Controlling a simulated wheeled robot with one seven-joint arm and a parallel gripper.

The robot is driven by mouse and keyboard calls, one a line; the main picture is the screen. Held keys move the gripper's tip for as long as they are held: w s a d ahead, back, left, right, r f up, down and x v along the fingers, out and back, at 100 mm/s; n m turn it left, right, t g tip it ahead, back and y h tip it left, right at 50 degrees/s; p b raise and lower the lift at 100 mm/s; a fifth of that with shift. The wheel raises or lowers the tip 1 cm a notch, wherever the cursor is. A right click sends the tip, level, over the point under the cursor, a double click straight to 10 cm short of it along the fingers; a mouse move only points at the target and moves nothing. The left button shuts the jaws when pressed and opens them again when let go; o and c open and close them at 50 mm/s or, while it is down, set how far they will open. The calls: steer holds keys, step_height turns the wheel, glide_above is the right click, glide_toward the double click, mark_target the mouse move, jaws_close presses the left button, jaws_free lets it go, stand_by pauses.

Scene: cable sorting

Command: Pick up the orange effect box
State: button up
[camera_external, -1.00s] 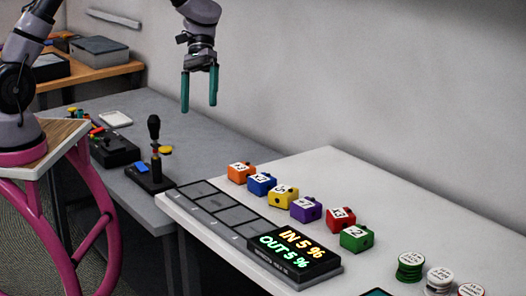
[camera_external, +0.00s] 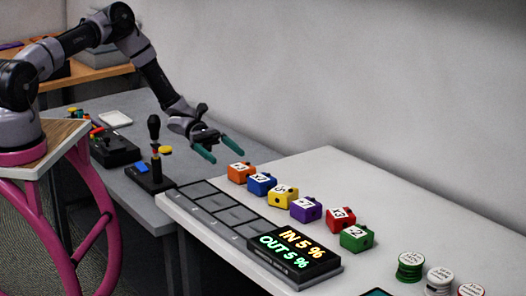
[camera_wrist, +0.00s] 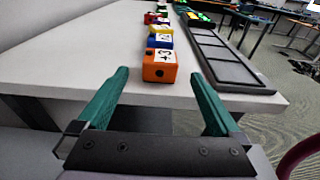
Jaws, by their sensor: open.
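The fingers appear apart from the box.
Right behind the orange box are the blue (camera_external: 262,184), yellow (camera_external: 283,197), purple (camera_external: 306,210), red (camera_external: 340,219) and green (camera_external: 356,238) boxes. A black slotted panel (camera_external: 215,203) runs alongside, with a lit display (camera_external: 295,254). A joystick (camera_external: 155,165) stands on the grey table.

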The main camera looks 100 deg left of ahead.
mark_target(242, 166)
steer(key=x, duration=0.9)
steer(key=c, duration=1.5)
